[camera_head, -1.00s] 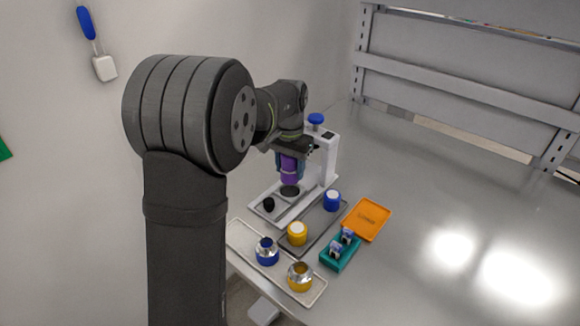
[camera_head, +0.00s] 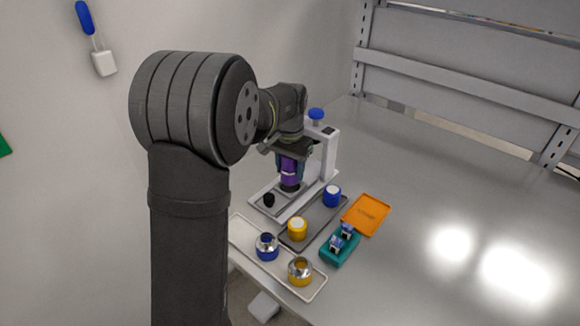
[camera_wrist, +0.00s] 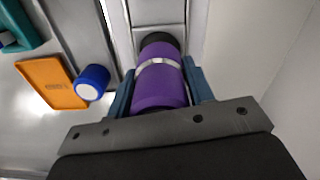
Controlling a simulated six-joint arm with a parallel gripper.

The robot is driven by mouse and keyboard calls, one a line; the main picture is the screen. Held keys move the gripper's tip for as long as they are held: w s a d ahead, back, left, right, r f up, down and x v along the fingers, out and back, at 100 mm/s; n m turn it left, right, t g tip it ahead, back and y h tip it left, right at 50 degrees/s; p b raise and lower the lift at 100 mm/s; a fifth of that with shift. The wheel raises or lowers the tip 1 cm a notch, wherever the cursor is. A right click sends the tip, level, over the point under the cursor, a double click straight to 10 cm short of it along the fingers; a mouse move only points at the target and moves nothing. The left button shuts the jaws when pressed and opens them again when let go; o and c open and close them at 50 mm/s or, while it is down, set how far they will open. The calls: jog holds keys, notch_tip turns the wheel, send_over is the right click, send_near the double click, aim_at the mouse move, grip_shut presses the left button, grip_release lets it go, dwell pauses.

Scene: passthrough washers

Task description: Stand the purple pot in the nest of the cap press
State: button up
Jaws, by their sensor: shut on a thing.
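The purple pot (camera_head: 289,180), with a silver band, is upright in my gripper (camera_head: 290,165). The wrist view shows the pot (camera_wrist: 160,85) between the two blue-grey fingers, which are shut on it. The cap press (camera_head: 328,160) is a white stand with a blue knob on top and a pale base. The pot's lower end is at the dark round nest (camera_wrist: 158,40) on that base. I cannot tell whether it is touching the nest floor.
A small black knob (camera_head: 269,200) stands on the press base. A dark tray (camera_head: 318,226) holds a yellow pot (camera_head: 297,229) and a blue pot (camera_head: 332,196). A pale tray (camera_head: 246,239) holds blue and yellow metal-topped pots. A teal block (camera_head: 340,249) and an orange tray (camera_head: 367,214) lie to the right.

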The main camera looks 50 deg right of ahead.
jog(key=shift+f, duration=0.15)
jog(key=shift+f, duration=0.45)
jog(key=shift+f, duration=0.1)
dwell(0.5)
jog(key=shift+f, duration=0.55)
dwell(0.4)
jog(key=o, duration=1.6)
jog(key=shift+r, duration=3.95)
